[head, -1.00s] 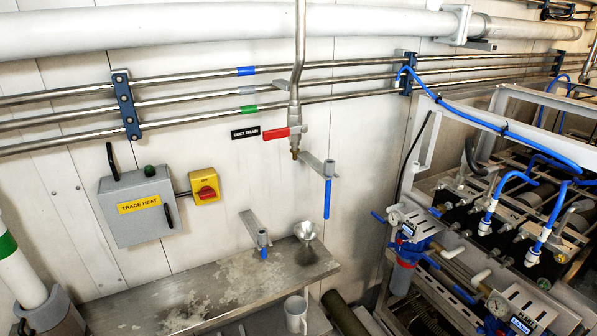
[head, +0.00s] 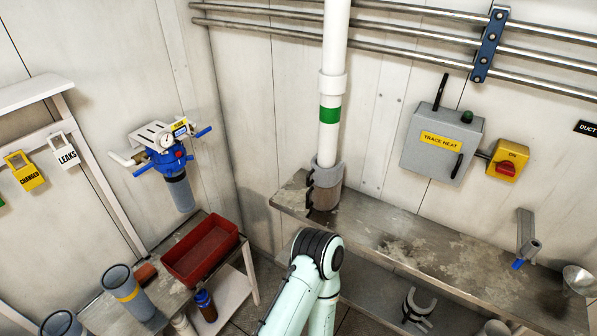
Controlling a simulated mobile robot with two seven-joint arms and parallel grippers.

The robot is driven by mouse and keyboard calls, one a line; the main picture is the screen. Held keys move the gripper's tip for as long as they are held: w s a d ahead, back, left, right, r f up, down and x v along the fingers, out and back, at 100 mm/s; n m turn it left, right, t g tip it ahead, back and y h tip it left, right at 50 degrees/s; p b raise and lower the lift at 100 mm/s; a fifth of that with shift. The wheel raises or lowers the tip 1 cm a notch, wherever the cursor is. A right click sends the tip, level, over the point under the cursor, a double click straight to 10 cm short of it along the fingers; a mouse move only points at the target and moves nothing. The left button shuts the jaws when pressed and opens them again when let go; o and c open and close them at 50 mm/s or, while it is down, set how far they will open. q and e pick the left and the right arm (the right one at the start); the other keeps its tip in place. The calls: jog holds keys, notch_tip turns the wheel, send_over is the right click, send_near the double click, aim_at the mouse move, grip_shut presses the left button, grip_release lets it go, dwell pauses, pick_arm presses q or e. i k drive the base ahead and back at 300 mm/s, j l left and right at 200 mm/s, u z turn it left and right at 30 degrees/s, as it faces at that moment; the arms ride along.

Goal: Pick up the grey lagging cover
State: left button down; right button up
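A grey split shell (head: 327,176) with black clips at its left edge sits around the foot of the white vertical pipe, at the left end of the bench. A second, pale grey C-shaped piece (head: 419,303) with dark parts lies on the lower shelf under the bench. I cannot tell for certain which of the two is the lagging cover. One of my arms, pale green with a black joint, rises at the bottom centre, apart from the shell in the picture. Neither gripper shows in the head view.
The metal bench (head: 400,235) runs along the wall, with a funnel (head: 578,279) at its right. A red tray (head: 200,250), blue-grey cylinders (head: 128,290) and a brown bottle (head: 205,304) stand at lower left. The white pipe (head: 332,80) has a green band.

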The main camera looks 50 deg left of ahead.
aim_at(323, 178)
jog(key=u, duration=1.6)
